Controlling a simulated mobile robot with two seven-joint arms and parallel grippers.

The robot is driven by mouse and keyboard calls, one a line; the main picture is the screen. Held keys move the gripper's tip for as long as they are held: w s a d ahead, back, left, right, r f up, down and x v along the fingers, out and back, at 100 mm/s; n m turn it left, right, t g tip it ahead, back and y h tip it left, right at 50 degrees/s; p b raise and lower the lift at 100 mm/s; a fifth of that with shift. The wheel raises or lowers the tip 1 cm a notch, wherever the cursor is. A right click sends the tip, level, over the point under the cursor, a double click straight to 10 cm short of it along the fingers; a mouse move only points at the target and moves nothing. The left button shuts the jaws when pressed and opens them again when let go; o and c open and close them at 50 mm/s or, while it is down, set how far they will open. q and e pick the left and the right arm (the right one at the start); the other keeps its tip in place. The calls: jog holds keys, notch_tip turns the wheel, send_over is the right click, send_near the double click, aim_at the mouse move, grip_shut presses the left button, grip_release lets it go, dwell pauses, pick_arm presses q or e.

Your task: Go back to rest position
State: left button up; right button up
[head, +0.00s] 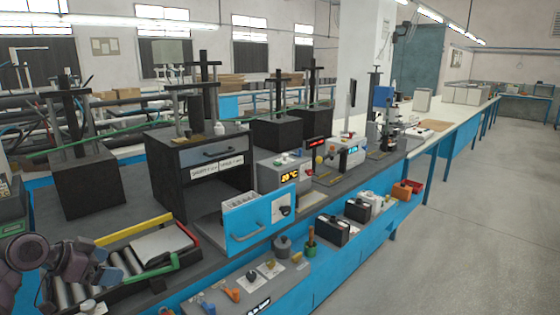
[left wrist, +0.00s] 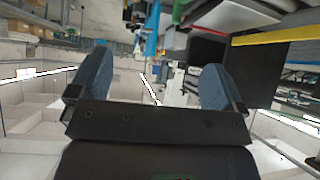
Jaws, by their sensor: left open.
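My left gripper (head: 108,268) is at the lower left in the head view, by the near end of a roller tray with metal rollers. In the left wrist view its two blue-padded fingers (left wrist: 155,78) stand wide apart with nothing between them. The wrist view is turned on its side and shows the room behind the fingers. My right gripper is in neither view.
The roller tray (head: 178,260) has yellow and green bars and a pale plate. To its right are an open blue-fronted drawer (head: 262,218), a black cabinet (head: 180,178) and a temperature unit (head: 280,170). Small boxes line the bench's front shelf. The floor (head: 470,220) at right is clear.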

pick_arm(q)
jog(key=s+d+f+n+t+y, duration=0.35)
jog(key=d+f+t, duration=0.25)
jog(key=f, duration=0.5)
jog(key=s+d+f+n+g+y, duration=0.1)
jog(key=s+d+f, duration=0.4)
jog(key=s+f, duration=0.2)
jog(key=s+d+f+n+g+y, duration=0.1)
jog(key=s+d+f, duration=0.5)
jog(key=s, duration=0.6)
jog(key=shift+s+f, duration=0.25)
jog(key=shift+f, duration=0.25)
jog(key=shift+n, duration=0.25)
